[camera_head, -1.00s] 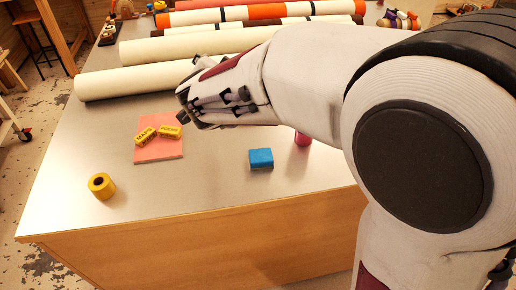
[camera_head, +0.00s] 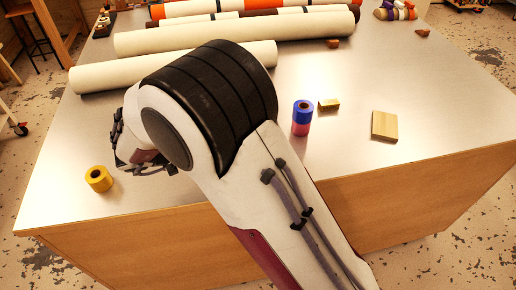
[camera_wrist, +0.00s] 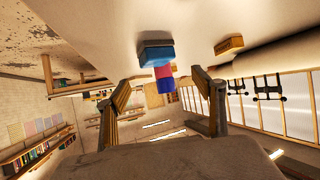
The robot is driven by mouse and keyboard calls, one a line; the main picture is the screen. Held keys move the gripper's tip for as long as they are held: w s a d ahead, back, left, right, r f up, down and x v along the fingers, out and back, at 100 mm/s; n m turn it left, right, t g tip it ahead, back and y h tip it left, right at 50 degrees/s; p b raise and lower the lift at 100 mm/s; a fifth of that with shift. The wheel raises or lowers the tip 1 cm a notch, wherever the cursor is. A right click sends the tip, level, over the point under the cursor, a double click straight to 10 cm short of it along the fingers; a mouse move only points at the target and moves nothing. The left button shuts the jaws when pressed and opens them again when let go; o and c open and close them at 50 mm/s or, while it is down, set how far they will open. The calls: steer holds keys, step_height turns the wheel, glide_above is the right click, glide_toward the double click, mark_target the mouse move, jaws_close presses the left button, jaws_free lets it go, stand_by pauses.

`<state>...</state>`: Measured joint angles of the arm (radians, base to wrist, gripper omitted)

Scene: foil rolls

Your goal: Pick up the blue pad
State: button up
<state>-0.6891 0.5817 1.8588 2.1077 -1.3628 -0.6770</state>
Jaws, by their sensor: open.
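The blue pad (camera_wrist: 157,50) is a small blue block on the table in the wrist view, which looks upside down. It lies just beyond the gap between my fingers, apart from them. In the head view my arm hides it. My gripper (camera_wrist: 163,84) is open and holds nothing; its two fingers frame the lower middle of the wrist view. In the head view my gripper is mostly hidden behind my wrist.
A blue roll (camera_head: 303,106) sits on a pink one (camera_head: 300,129). Right of them are a yellow block (camera_head: 329,105) and a wooden block (camera_head: 384,125). A yellow roll (camera_head: 99,179) stands at left. Long rolls (camera_head: 170,68) lie across the back.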

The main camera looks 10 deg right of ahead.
steer(key=shift+s+f, duration=0.1)
steer(key=shift+s, duration=0.05)
steer(key=shift+d, duration=0.1)
steer(key=shift+x, duration=1.25)
steer(key=shift+f, duration=0.1)
steer(key=shift+w+d+f, duration=0.2)
steer(key=shift+d+f, duration=0.45)
steer(key=shift+w+d+f, duration=0.2)
steer(key=shift+d+f, duration=0.45)
steer(key=shift+x, duration=0.75)
steer(key=c, duration=1.5)
